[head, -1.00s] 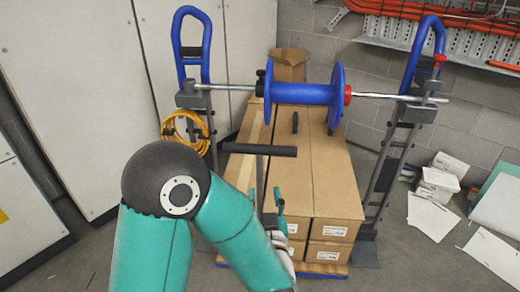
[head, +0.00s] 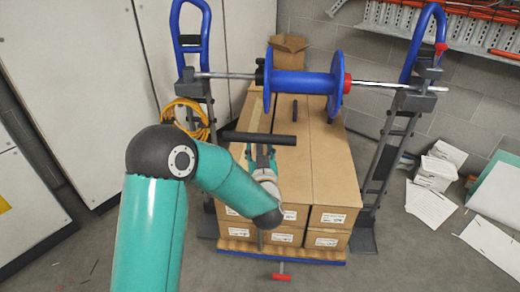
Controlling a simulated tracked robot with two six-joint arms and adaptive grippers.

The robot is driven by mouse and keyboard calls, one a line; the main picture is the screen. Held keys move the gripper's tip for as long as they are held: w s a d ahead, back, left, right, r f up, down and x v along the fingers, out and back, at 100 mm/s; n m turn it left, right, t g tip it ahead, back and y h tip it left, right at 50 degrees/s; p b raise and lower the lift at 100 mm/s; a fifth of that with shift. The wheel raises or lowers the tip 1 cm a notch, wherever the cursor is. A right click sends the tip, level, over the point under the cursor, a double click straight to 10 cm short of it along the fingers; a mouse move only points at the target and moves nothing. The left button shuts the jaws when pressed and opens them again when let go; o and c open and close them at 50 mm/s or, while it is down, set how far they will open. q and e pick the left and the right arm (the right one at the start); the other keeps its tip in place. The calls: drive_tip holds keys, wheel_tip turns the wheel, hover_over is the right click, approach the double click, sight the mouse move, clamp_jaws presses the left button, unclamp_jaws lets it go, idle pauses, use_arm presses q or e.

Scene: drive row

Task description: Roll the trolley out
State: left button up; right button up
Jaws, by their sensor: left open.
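The trolley is a low platform with a blue front edge (head: 285,260), loaded with stacked brown cardboard boxes (head: 335,175). A black crossbar handle (head: 260,138) stands at its near side on an upright post, partly hidden by my left arm. My left gripper (head: 261,157) is open just below the handle in the picture, its fingers pointing towards the bar. I cannot tell whether it touches the bar. A small red pedal-like part (head: 281,277) sticks out at the trolley's front. My right gripper is not in view.
Papers (head: 430,203) lie on the floor at right. White cabinets (head: 80,70) stand at left. The floor in front looks clear.

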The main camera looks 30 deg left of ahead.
use_arm(q)
clamp_jaws()
drive_tip(key=shift+d+f, duration=0.1)
drive_tip(key=shift+d, duration=0.1)
idle(0.3)
